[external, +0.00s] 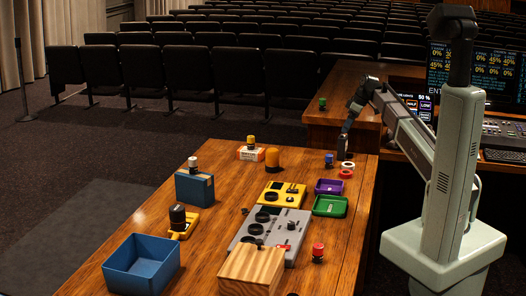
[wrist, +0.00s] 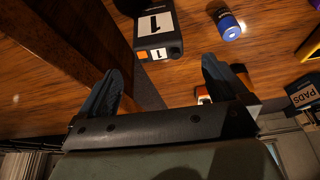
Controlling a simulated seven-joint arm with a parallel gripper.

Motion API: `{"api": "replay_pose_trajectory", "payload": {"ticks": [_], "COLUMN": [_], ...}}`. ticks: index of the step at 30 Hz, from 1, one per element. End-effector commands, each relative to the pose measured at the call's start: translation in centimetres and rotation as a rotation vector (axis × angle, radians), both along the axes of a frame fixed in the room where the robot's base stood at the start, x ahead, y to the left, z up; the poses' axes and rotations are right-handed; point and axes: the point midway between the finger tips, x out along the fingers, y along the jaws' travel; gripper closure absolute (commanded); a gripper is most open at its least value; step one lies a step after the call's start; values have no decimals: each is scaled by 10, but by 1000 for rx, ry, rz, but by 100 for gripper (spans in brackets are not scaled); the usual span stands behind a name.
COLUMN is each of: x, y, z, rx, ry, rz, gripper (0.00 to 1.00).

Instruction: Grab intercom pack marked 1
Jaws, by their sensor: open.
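The intercom pack marked 1 (wrist: 157,34) is a black box with a white label bearing the number 1 and a small orange patch. It lies in the upper middle of the wrist view. My gripper (wrist: 163,68) is open and empty, with its two fingers apart below the pack in the picture; the pack is beyond the tips and not between them. In the external view my gripper (external: 344,144) hangs over the far right part of the desk. A small dark shape is under it there, too small to identify as the pack.
A blue-capped cylinder (wrist: 228,25) is right of the pack. A box marked PADS (wrist: 303,97) is at the right edge. White tape (external: 348,165) and red tape (external: 346,174) lie near my gripper. Purple (external: 328,187) and green (external: 330,206) trays, and a blue bin (external: 142,265), are nearer the camera.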

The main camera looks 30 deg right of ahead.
Motion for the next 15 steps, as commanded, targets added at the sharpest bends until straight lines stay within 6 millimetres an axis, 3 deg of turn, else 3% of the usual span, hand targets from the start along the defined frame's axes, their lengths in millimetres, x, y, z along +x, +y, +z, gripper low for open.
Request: {"api": "replay_pose_trajectory", "payload": {"ticks": [6, 15], "x": [9, 12], "y": [8, 11], "z": [-29, -41], "rx": [0, -1], "ry": [2, 0], "rz": [3, 2], "gripper": [0, 0]}}
